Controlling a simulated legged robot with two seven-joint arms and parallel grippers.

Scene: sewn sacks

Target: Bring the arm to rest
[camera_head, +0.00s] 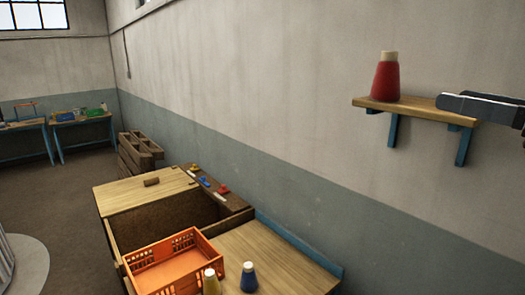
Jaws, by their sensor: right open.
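My right gripper (480,105) comes in from the right edge, in front of the right part of a wooden wall shelf (415,108). Its jaws are open and I see nothing between them. A red thread cone (386,80) with a pale top stands upright on the left part of the shelf, apart from the gripper. My left gripper is out of view.
Below, a wooden bench (285,260) carries a yellow cone (212,282) and a blue cone (249,277). An orange crate (172,262) sits to their left. Wooden pallets (140,150) and blue-legged tables (82,119) stand farther back. Open floor lies at left.

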